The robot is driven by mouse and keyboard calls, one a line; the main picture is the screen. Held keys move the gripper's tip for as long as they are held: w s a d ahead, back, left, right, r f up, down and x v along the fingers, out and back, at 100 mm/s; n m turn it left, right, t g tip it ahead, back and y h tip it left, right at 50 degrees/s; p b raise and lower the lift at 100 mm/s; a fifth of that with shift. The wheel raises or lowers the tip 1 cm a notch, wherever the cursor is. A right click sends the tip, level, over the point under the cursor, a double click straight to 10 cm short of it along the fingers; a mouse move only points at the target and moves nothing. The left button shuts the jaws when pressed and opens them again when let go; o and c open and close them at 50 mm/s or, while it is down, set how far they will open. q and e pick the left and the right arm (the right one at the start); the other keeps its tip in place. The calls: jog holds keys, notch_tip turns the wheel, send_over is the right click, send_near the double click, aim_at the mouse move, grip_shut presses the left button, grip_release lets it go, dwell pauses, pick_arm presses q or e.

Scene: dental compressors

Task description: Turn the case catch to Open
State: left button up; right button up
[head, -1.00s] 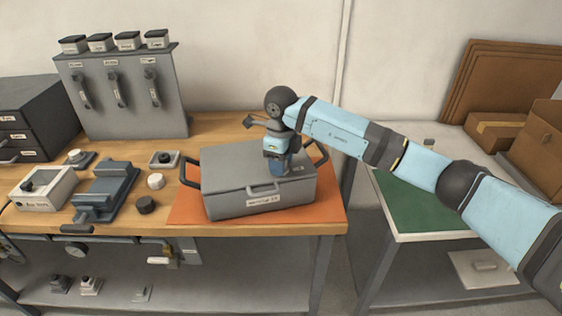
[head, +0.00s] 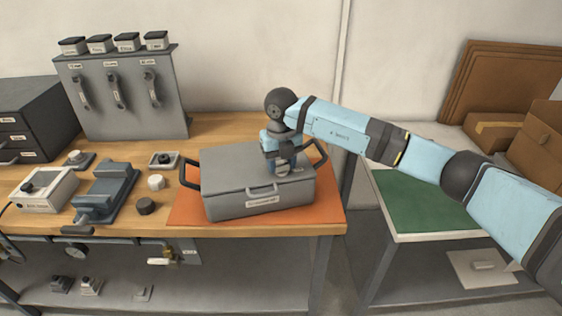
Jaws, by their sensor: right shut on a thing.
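The grey case (head: 228,181) sits closed on an orange mat (head: 187,211) on the wooden bench. It has dark side handles, a light front handle (head: 262,190) and a label on its front. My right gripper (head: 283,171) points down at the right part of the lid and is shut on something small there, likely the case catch. The gripper covers the catch, so its position cannot be read. My left gripper is not in view.
A grey panel (head: 118,128) with several levers stands at the back left. A vise (head: 107,190), a white-topped box (head: 43,192) and several knobs lie left of the case. A second table with a green mat (head: 425,205) stands at the right.

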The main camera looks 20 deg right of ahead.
jog(key=shift+m, duration=0.6)
jog(key=o, duration=0.9)
notch_tip(320, 180, up, 14)
jog(key=shift+f, duration=0.1)
